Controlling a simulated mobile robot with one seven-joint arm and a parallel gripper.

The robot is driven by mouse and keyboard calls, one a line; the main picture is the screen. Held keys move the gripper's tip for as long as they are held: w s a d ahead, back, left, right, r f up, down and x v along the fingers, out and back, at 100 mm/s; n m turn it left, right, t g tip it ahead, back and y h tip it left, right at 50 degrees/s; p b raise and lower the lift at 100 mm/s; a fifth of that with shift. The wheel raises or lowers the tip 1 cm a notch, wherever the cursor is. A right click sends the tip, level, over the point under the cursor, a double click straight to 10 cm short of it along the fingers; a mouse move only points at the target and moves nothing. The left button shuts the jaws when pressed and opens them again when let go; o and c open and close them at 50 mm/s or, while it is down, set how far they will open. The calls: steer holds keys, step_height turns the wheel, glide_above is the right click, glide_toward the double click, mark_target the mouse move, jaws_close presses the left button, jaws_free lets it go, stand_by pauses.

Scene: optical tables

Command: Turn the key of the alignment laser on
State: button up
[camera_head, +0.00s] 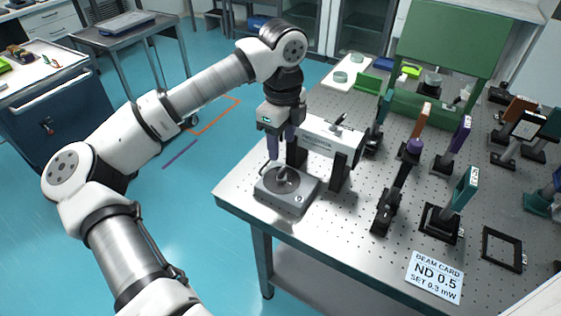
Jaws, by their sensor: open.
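The alignment laser, a white housing with dark lettering (330,138), sits on black posts near the left edge of the optical table (340,222). In front of it stands a low grey box (286,202) with a round dark dial on top and a small round detail on its front right corner. A pale upright piece (281,175) stands in the dial; I cannot tell for sure that it is the key. My gripper (279,156) points down just above the dial, left of the laser housing. It is open. Its fingertips are small here, and I cannot tell whether they touch the pale piece.
Several optics on black mounts, including a teal-plated one (465,189), stand to the right. A beam card (435,277) reading ND 0.5, SET 0.3 mW lies at the front. A green panel (450,45) rises behind. The table's front left is clear.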

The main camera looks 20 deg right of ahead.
mark_target(282, 168)
step_height(282, 168, down, 8)
steer(key=shift+f+p, duration=0.2)
steer(key=shift+p, duration=0.6)
steer(key=c, duration=1)
